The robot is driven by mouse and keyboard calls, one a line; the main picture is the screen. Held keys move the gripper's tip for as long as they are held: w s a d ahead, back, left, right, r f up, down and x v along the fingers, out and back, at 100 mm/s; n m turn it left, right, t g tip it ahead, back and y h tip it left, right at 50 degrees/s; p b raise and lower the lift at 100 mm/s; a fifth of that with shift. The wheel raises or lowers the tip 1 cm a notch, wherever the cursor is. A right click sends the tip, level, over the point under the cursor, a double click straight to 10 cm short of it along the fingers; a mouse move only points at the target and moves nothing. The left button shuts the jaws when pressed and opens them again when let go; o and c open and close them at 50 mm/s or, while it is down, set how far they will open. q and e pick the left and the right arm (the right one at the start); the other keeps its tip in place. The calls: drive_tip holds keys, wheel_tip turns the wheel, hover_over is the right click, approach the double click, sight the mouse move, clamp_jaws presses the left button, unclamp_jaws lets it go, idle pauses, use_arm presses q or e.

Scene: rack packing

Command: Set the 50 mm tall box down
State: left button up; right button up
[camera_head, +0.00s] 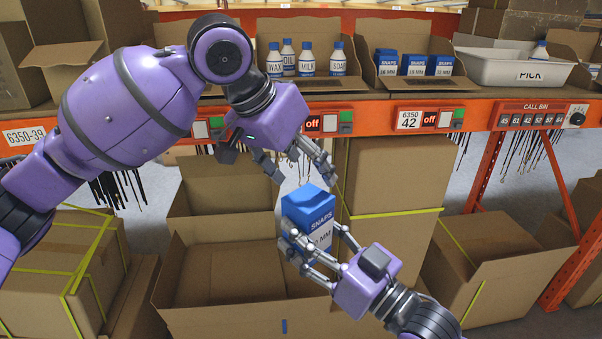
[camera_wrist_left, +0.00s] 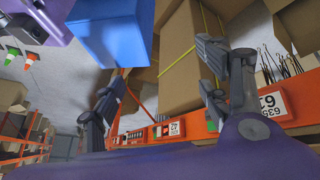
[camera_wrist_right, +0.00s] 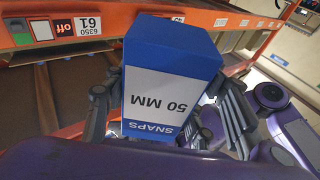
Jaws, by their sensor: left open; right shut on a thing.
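My left gripper (camera_head: 298,172) is open and empty just above the blue box. In the left wrist view its fingers (camera_wrist_left: 165,95) are spread, and part of the blue box (camera_wrist_left: 115,35) shows at the top.
The orange rack shelf (camera_head: 375,118) runs across behind the grippers. It carries a carton of white bottles (camera_head: 306,60), a carton of small blue boxes (camera_head: 413,66) and a white PICK bin (camera_head: 512,72). Strapped cartons (camera_head: 395,185) stand right of the open box, and another (camera_head: 60,262) stands left.

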sight(317, 224)
use_arm(q)
drive_tip(key=s+r+y, duration=0.1)
drive_tip(key=s, duration=0.1)
drive_tip(key=s+m, duration=0.1)
drive_tip(key=s, duration=0.1)
drive_tip(key=s+a+r+g+y, duration=0.1)
drive_tip(key=s, duration=0.1)
drive_tip(key=shift+s+r+m+y, duration=0.15)
drive_tip(key=shift+r+m+y, duration=0.15)
drive_tip(key=shift+s+f, duration=0.15)
drive_tip(key=x, duration=1.1)
drive_tip(key=shift+f, duration=0.35)
drive_tip(key=shift+c, duration=0.5)
drive_tip(key=shift+s+d, duration=0.1)
drive_tip(key=c, duration=1.4)
use_arm(e)
drive_tip(key=o, duration=1.2)
drive_tip(key=shift+d, duration=0.1)
